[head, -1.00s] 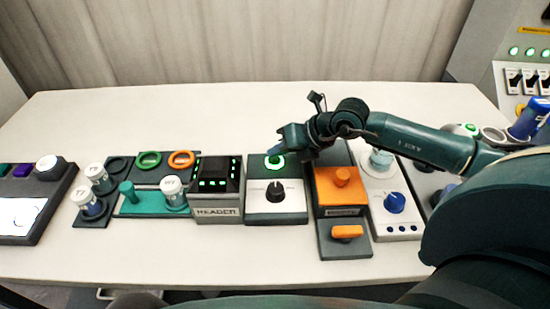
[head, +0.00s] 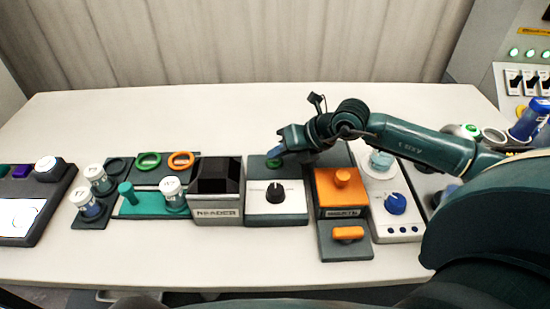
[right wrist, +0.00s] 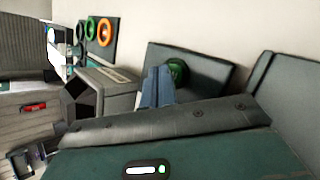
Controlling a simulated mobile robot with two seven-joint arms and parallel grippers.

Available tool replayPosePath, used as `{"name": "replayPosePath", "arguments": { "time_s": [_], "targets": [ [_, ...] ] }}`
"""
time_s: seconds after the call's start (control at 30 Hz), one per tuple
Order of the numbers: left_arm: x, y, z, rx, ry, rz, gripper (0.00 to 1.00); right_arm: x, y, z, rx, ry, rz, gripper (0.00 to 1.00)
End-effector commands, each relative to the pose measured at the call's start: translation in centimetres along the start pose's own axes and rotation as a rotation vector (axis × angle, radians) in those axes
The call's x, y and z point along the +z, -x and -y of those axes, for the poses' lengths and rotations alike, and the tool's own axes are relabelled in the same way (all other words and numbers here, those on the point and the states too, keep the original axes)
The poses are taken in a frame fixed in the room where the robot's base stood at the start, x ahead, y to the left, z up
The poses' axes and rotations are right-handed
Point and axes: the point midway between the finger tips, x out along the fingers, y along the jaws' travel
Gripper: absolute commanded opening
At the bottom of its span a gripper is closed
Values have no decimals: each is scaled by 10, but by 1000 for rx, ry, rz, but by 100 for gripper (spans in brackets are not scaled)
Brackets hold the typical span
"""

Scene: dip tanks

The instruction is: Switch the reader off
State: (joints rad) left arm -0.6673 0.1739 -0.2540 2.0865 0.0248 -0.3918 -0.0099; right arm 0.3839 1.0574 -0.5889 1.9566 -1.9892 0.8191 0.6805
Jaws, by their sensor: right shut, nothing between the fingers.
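The reader (head: 217,206) is a grey box with a black top, and its display is dark in the head view. Right of it is a white and dark control unit (head: 293,205) with a black knob (head: 275,192) and a green button (head: 275,163), whose ring is unlit. My right gripper (head: 281,155) is shut and empty, with its tips at the button. In the right wrist view the blue-grey fingers (right wrist: 157,88) are beside the green button (right wrist: 177,71); I cannot tell whether they touch it. My left gripper is not in view.
Left of the reader are a teal holder (head: 137,209) with white-capped jars, and a green ring (head: 149,161) and an orange ring (head: 181,160). An orange-topped unit (head: 342,188) and a blue-knobbed unit (head: 395,203) stand to the right. The table front (head: 170,262) is clear.

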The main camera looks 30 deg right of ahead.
Motion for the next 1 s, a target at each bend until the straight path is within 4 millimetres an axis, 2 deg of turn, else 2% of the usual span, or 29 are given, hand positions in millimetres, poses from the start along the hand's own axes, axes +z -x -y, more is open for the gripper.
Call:
{"name": "replayPosePath", "arguments": {
  "time_s": [0.27,0.83,1.0],
  "targets": [
    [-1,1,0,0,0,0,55,1,1,-1,1,0,1,0],
    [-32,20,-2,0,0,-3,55,28,39,-28,1,0,2,0],
    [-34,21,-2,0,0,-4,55,31,43,-31,1,-1,1,0]
  ]
}}
